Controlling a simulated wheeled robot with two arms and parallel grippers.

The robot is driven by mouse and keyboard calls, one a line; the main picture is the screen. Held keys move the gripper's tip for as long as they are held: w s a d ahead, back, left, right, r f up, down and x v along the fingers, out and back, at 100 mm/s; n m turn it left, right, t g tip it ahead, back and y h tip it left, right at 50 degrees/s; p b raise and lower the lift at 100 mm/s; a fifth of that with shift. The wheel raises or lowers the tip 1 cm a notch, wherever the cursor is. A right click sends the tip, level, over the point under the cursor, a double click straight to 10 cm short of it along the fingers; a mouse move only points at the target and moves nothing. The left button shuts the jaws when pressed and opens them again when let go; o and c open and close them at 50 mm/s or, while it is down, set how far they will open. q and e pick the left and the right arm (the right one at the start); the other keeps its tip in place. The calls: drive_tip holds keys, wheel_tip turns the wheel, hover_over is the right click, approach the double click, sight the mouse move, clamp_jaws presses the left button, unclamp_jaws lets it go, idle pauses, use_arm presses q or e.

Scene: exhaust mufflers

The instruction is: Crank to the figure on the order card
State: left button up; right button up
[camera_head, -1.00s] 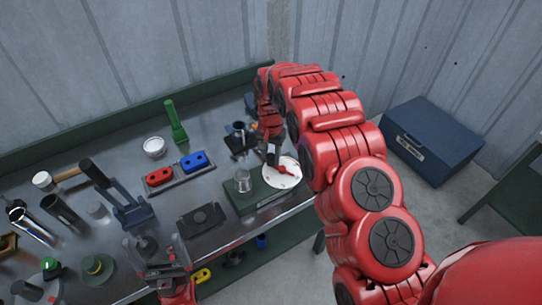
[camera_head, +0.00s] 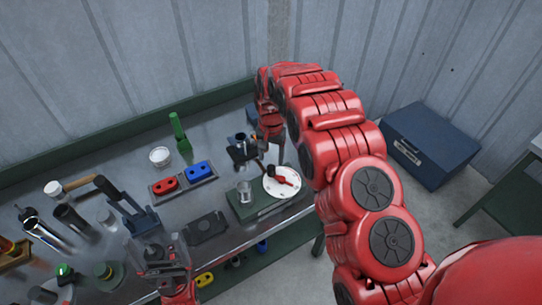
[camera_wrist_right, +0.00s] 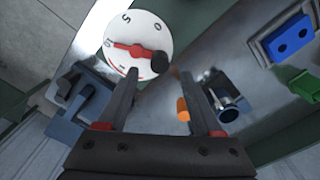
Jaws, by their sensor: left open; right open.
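A white dial (camera_head: 282,182) with a red crank arm and a black knob sits on a green base (camera_head: 243,210) at the bench's right end. In the right wrist view the dial (camera_wrist_right: 138,42) shows a 0, a 5 and what looks like 10. The black knob (camera_wrist_right: 160,62) lies just past and between the tips of my open right gripper (camera_wrist_right: 160,78), held by neither finger. In the head view, my right gripper (camera_head: 264,155) is beside the dial. My left gripper (camera_head: 166,270) is open and empty near the front edge. I cannot make out an order card.
A clear glass (camera_head: 244,191) stands on the green base beside the dial. A tray with a red block (camera_head: 165,184) and a blue block (camera_head: 199,168) lies left of it. A black lever tool (camera_head: 125,205) and several cylinders crowd the left side.

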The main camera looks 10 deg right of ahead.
sight(270, 167)
wheel_tip(270, 167, up, 11)
drive_tip(key=p, duration=0.8)
drive_tip(key=shift+r+p, duration=0.15)
drive_tip(key=shift+p, duration=0.2)
